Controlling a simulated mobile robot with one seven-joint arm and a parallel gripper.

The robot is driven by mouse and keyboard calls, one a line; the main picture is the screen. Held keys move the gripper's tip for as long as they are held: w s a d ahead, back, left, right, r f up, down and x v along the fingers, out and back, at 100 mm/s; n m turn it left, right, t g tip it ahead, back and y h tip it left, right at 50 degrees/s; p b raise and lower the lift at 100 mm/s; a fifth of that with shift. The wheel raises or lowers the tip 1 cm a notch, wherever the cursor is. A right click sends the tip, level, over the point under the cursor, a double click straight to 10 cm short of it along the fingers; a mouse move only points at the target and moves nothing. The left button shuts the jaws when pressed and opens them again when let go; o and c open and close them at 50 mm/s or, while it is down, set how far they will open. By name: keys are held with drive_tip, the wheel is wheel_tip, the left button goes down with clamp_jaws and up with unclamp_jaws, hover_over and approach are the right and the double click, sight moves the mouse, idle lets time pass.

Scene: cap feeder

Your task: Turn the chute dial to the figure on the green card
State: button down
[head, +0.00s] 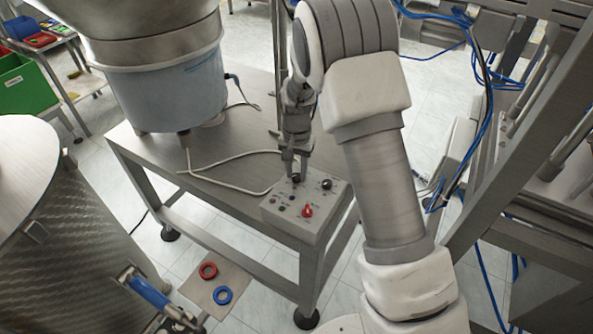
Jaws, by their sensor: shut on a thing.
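A grey control box (284,226) sits on the front right corner of the metal table. Its sloped top carries a black dial (326,184) at the right, a red knob (308,211) at the front, and several small buttons. My gripper (296,176) points down at the back of the box top. It is shut on a dark knob (296,180), which its fingers partly hide. The labels and figures are too small to read, so I cannot tell which knob is the chute dial. I see no green card.
A large bowl feeder (165,85) stands on the table (215,190), with a pale cable beside it. A metal drum (60,240) is at the left. A frame (530,130) with blue cables stands at the right.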

sight(297, 175)
drive_tip(key=c, duration=0.6)
unclamp_jaws()
wheel_tip(297, 175, up, 17)
drive_tip(key=p, duration=0.2)
drive_tip(key=shift+r, duration=0.2)
